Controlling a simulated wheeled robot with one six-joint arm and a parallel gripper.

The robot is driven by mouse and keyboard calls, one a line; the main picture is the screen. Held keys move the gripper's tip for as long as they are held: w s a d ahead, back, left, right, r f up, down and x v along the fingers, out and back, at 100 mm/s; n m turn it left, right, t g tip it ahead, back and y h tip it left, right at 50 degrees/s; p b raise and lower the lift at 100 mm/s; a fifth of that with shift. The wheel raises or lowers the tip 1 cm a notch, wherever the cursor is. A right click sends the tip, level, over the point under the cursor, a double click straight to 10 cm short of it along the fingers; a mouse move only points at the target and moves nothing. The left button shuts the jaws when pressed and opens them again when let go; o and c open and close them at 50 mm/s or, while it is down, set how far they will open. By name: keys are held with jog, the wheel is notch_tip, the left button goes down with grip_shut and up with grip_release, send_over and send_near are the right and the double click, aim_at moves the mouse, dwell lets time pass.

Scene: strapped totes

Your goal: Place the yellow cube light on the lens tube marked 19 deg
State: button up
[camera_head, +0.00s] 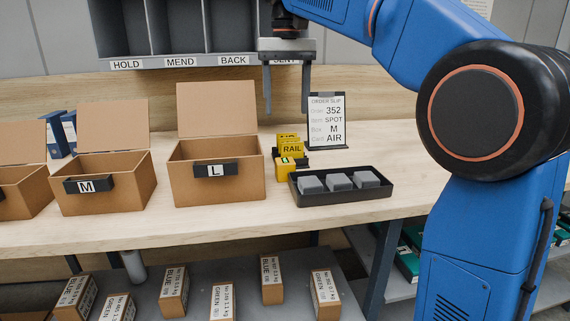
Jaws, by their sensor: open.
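I see no cube light and no lens tube marked 19 deg. The yellow things in view are several cards (291,150) in a dark holder, one reading RAIL, and a small yellow piece (284,172) with a pale label below them. My gripper (287,110) points down above and behind the cards, with its two fingers apart and nothing between them. A black tray (342,195) with three grey blocks (339,181) lies to the right of the cards.
Open cardboard boxes marked M (105,195) and L (218,188) stand left on the wooden table (300,216). An order slip (327,121) stands upright behind the tray. A grey shelf (185,62) is at the back. Small labelled cartons (272,281) sit below the table.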

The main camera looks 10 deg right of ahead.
send_over(285, 160)
jog(key=f, duration=1)
jog(key=shift+s+d+f, duration=0.1)
jog(key=shift+d+f, duration=0.1)
jog(key=shift+f, duration=0.15)
jog(key=shift+a+f, duration=0.2)
jog(key=shift+f, duration=2.7)
jog(key=c, duration=1.4)
